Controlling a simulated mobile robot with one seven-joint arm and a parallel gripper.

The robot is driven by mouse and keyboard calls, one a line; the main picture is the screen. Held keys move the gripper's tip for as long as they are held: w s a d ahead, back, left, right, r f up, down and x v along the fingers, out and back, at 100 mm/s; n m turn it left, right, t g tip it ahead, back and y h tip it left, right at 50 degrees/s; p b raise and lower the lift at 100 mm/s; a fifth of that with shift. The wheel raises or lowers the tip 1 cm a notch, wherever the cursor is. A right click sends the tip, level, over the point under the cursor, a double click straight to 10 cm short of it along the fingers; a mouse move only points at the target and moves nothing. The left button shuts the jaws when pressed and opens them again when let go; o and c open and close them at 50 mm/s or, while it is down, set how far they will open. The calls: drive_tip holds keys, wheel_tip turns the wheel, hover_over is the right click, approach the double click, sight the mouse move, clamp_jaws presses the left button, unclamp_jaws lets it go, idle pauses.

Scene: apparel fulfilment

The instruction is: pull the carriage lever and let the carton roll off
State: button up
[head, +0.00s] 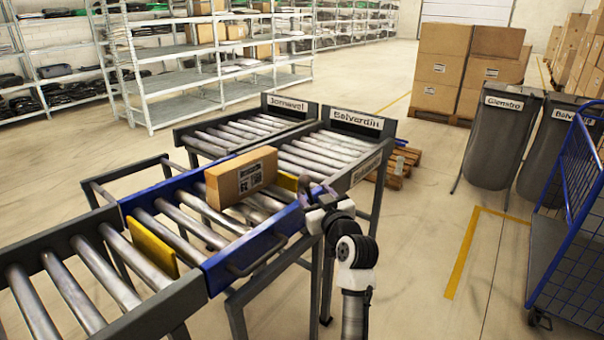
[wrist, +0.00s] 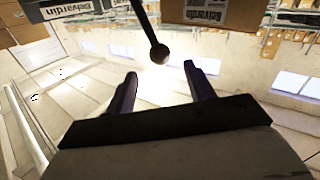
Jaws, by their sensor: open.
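The blue carriage (head: 258,243) with steel rollers stands between the infeed rollers and two outfeed lanes. In the wrist view the dark carriage lever (wrist: 148,22) ends in a round knob (wrist: 160,54). My gripper (wrist: 160,72) is open, the knob just beyond and between its fingertips, apparently not gripped. In the head view my gripper (head: 308,187) is at the carriage's right end, where the lever is hard to make out.
The outfeed lanes carry signs, Jornevel (head: 287,107) on the left and Belvardin (head: 357,122) on the right, the latter beside the carriage. A yellow plate (head: 150,246) stands at the infeed end. Grey bins (head: 497,140) and a blue cage trolley (head: 570,215) stand at right.

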sight(302, 176)
drive_tip(key=p+x, duration=0.2)
drive_tip(key=x, duration=0.8)
clamp_jaws()
